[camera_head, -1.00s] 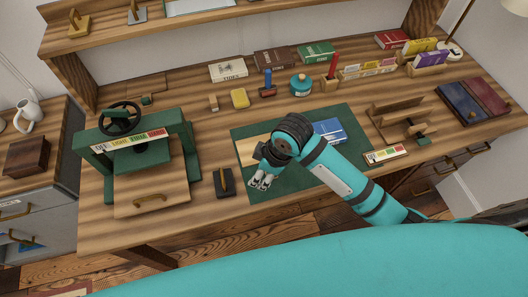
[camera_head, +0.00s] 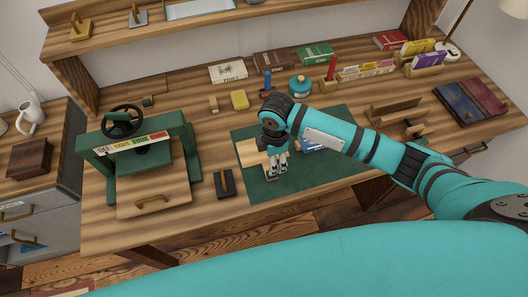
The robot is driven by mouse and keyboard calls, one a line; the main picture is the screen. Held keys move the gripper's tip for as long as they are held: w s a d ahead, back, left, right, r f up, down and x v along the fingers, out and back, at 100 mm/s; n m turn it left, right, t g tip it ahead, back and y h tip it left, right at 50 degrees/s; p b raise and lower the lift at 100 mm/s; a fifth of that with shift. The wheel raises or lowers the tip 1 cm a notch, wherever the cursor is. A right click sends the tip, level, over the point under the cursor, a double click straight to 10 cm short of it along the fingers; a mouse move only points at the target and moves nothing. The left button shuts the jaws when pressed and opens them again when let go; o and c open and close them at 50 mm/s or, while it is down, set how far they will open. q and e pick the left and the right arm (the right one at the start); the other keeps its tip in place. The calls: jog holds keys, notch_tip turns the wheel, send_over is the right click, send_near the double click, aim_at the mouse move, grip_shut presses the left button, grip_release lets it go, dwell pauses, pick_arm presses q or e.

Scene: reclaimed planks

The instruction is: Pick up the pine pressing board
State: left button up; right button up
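A pale wooden board (camera_head: 249,153), which looks like the pine pressing board, lies on the left part of the green mat (camera_head: 320,177). My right gripper (camera_head: 277,168) is over its right side and hides much of it. The two pale fingertips point down and look a little apart, with nothing visible held between them. I cannot tell whether they touch the board. A small pale patch shows just below the fingertips. My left gripper is not in view.
A green press (camera_head: 183,150) with a black wheel stands left. A dark block with a brass handle (camera_head: 224,184) lies near the front edge. A yellow block (camera_head: 239,100) and several books stand farther back.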

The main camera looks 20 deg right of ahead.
jog(key=shift+w+a+f+p, duration=0.1)
jog(key=shift+f+p, duration=0.3)
jog(key=shift+f, duration=1.5)
jog(key=shift+a+f+p, duration=0.1)
jog(key=shift+f+p, duration=0.25)
jog(key=shift+f, duration=1.5)
jog(key=shift+d, duration=0.1)
grip_shut()
